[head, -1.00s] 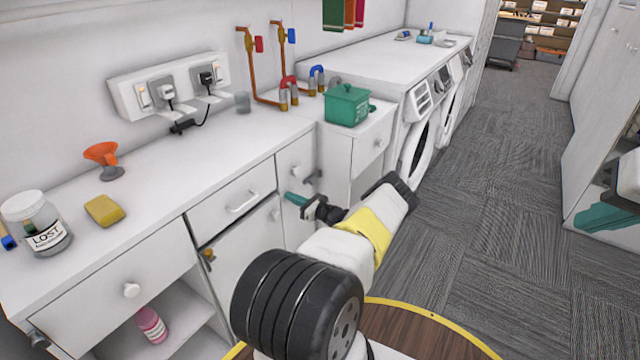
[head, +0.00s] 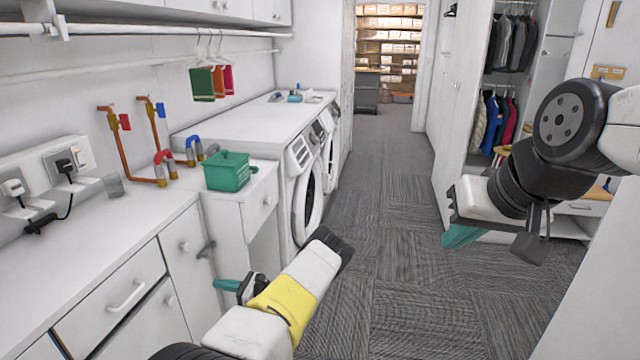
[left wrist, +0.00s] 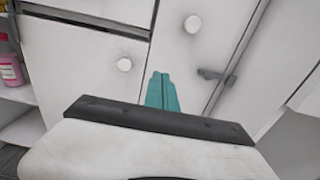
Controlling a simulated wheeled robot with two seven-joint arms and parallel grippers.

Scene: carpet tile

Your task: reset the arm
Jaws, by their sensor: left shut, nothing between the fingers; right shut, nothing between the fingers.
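My left arm comes in from the bottom of the head view, with a yellow band. Its teal gripper (head: 226,285) is shut and empty, in front of the white cabinet doors below the counter. The same teal fingers (left wrist: 162,92) show together in the left wrist view, pointing at the cabinet front. My right arm is raised at the right of the head view. Its teal gripper (head: 461,236) hangs over the carpet, shut, with nothing seen in it; its tips are partly hidden.
The white counter (head: 95,258) with drawers runs along the left. A green box (head: 230,171) stands on a lower cabinet beside the washing machines (head: 304,190). An open wardrobe with clothes (head: 497,118) is at right. The carpet aisle (head: 390,170) between is clear.

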